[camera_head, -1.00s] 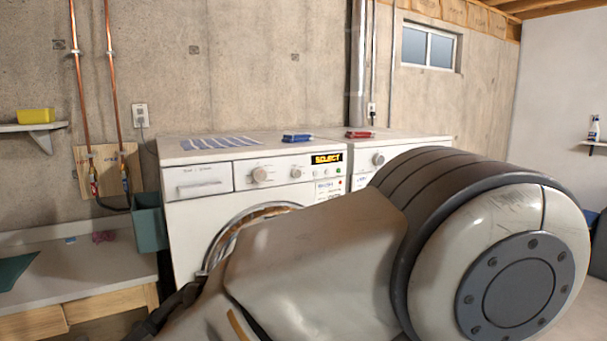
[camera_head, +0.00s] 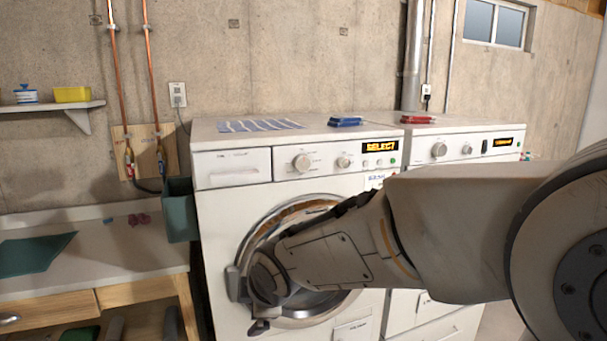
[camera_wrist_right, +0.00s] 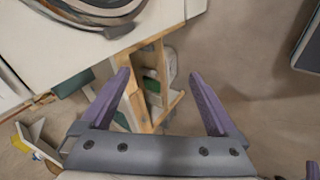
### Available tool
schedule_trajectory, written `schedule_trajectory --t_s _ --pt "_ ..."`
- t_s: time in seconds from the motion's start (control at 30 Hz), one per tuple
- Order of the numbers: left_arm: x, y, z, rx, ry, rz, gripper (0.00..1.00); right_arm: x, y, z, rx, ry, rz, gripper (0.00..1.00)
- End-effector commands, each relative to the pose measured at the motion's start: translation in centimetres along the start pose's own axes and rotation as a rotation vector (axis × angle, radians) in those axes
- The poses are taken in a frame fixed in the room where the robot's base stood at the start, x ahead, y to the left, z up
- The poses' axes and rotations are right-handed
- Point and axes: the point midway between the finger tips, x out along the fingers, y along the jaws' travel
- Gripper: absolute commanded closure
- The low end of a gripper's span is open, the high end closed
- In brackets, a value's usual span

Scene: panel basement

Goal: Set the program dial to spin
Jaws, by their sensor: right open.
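The left white washing machine (camera_head: 232,215) has a large left knob (camera_head: 301,162), a smaller knob (camera_head: 344,162) and a display (camera_head: 380,146) reading SELECT. Which knob is the program dial cannot be told, as the labels are too small to read. My right arm reaches in from the right across the front of the round door (camera_head: 257,236), below the knobs. In the right wrist view my right gripper (camera_wrist_right: 159,73) is open and empty, with its purple fingers apart. Its fingers are not clear in the head view. My left gripper is not in view.
A second white machine (camera_head: 460,178) with knobs and a lit display stands to the right. A blue item (camera_head: 345,121) and a red item (camera_head: 418,119) lie on the tops. A teal bin (camera_head: 180,210) and a bench (camera_head: 95,262) are left. The space before the knobs is clear.

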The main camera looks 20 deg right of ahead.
Motion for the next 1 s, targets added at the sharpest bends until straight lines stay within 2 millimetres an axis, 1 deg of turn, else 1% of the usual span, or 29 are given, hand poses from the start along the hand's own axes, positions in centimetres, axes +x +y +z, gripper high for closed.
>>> schedule_trajectory --t_s 0.03,0.07,0.1,0.17,0.2,0.27,0.3,0.4,0.5,0.63,0.7,0.8,0.87,1.0 --pt "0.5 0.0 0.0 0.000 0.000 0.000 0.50 1.1 3.9 1.4 -0.139 -0.008 0.100 0.05" --pt "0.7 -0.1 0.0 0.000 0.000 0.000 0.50 1.4 6.2 2.1 -0.241 -0.016 0.162 0.05" --pt "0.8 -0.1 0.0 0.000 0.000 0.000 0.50 1.6 9.3 3.0 -0.378 -0.036 0.243 0.05" --pt "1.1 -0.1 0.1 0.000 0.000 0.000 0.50 1.8 13.5 4.8 -0.586 -0.089 0.357 0.05" --pt "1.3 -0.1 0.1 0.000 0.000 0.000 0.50 1.6 16.2 6.0 -0.729 -0.133 0.426 0.05" --pt "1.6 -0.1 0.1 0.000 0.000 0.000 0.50 1.2 19.8 7.9 -0.943 -0.218 0.519 0.05" --pt "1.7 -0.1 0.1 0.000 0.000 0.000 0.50 0.8 21.8 9.2 -1.081 -0.283 0.571 0.05" --pt "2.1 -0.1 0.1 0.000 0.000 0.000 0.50 -0.5 25.8 12.3 -1.388 -0.453 0.666 0.05" --pt "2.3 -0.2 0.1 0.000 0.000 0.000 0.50 -1.7 28.2 14.6 -1.627 -0.605 0.718 0.05" --pt "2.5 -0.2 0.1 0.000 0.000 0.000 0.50 -2.7 29.7 16.4 -1.820 -0.737 0.747 0.05" --pt "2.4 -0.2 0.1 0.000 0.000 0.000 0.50 -3.0 30.1 16.8 -1.871 -0.775 0.753 0.05" --pt "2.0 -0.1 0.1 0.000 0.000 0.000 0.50 -2.9 30.9 16.8 -1.902 -0.794 0.756 0.05" --pt "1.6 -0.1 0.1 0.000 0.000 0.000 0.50 -2.5 31.5 16.6 -1.902 -0.793 0.757 0.05" --pt "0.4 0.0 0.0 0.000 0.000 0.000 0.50 -1.1 33.5 16.1 -1.901 -0.790 0.756 0.05"
